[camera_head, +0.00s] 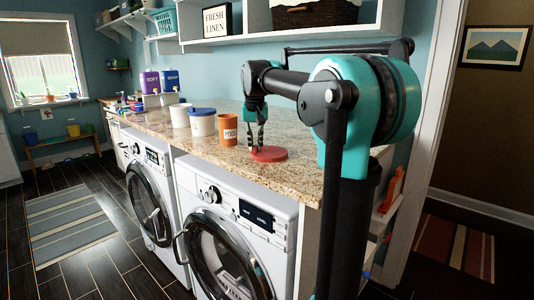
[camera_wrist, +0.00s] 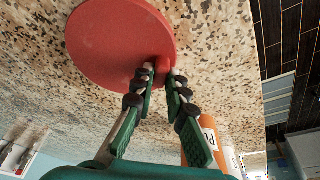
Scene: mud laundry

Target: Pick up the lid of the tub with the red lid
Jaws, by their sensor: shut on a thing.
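The round red lid (camera_head: 270,154) is at the granite counter top, towards its near right end. In the wrist view the red lid (camera_wrist: 115,40) fills the upper middle, with a small raised red part at its edge nearest my fingers. My gripper (camera_head: 257,146) points down at the lid. Its two green fingers (camera_wrist: 160,75) are closed on that raised part. I cannot tell whether the lid touches the counter or is slightly above it. An orange tub (camera_head: 228,131) with partly readable lettering stands just left of the lid; its side also shows in the wrist view (camera_wrist: 231,160).
A white tub with a blue lid (camera_head: 202,124) and a white container (camera_head: 180,116) stand farther left on the counter (camera_head: 300,170). Two washers (camera_head: 235,235) stand below. Shelves (camera_head: 270,36) hang above.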

